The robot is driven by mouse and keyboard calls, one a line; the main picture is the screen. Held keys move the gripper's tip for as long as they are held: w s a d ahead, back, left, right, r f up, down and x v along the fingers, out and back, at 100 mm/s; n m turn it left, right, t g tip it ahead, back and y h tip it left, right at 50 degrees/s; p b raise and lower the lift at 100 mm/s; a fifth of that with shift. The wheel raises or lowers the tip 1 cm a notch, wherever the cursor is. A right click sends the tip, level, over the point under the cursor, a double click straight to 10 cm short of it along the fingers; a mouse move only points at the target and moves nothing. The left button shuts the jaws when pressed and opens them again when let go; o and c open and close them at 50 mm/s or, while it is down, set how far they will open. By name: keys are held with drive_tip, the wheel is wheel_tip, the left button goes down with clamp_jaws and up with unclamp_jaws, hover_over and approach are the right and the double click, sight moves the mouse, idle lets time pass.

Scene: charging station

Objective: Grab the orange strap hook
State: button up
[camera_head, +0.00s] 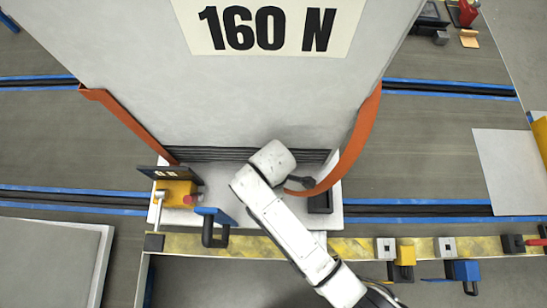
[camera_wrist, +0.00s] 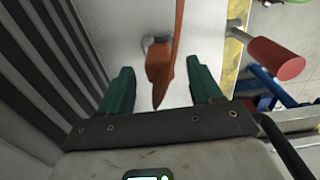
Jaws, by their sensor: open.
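The orange strap (camera_head: 361,135) hangs from the right side of the large grey block marked 160 N and curves down and left to my gripper. In the wrist view, its pointed orange end (camera_wrist: 160,66) lies between the two green fingers of my gripper (camera_wrist: 160,74). The fingers are open, with a gap on both sides of the orange piece. A small grey fitting (camera_wrist: 150,42) shows just behind the strap end. In the head view, my white wrist covers part of this area, so the fingers cannot be made out clearly.
The grey block (camera_head: 240,100) rises close beside my gripper. A second orange strap (camera_head: 128,122) hangs on its left. A yellow box with a red knob (camera_head: 175,193) and a blue-handled part (camera_head: 213,222) stand left of my arm. A red cylinder (camera_wrist: 276,60) is at right in the wrist view.

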drive_tip(key=shift+f, duration=1.35)
drive_tip(key=shift+c, duration=0.3)
drive_tip(key=c, duration=1)
